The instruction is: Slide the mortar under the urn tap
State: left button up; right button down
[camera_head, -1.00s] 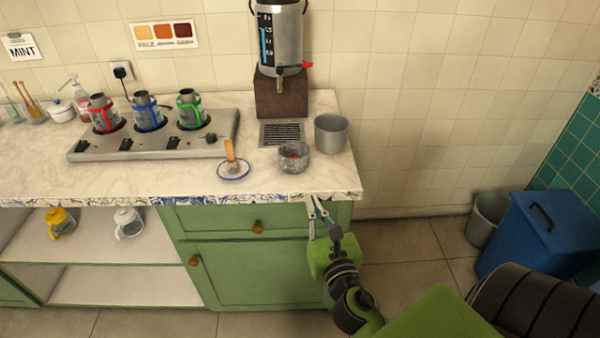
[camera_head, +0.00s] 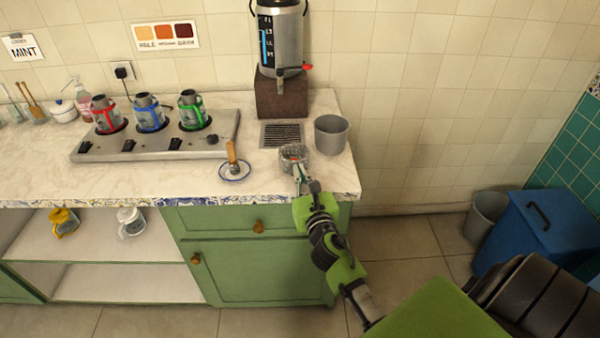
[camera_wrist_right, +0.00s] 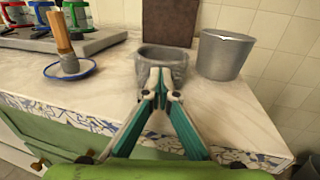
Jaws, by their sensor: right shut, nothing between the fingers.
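The mortar (camera_head: 294,153) is a small grey stone bowl on the counter, just in front of the drip grate (camera_head: 282,133). It also shows in the right wrist view (camera_wrist_right: 163,57). The urn (camera_head: 280,38) is a steel cylinder on a brown block at the back, and its tap (camera_head: 280,74) hangs above the grate side. My right gripper (camera_head: 298,170) is shut and empty at the near side of the mortar. In the right wrist view its fingertips (camera_wrist_right: 160,78) meet in front of the mortar's wall; I cannot tell whether they touch it. My left gripper is not in view.
A grey metal pot (camera_head: 331,134) stands close to the right of the mortar. A saucer (camera_head: 235,171) with a wooden-handled tool is to the left. A burner plate (camera_head: 155,145) with three banded pots is further left. The counter's front edge lies below my gripper.

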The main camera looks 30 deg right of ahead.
aim_at(294, 157)
jog(key=x, duration=0.6)
jog(key=shift+w+d, duration=0.2)
jog(key=shift+w, duration=0.15)
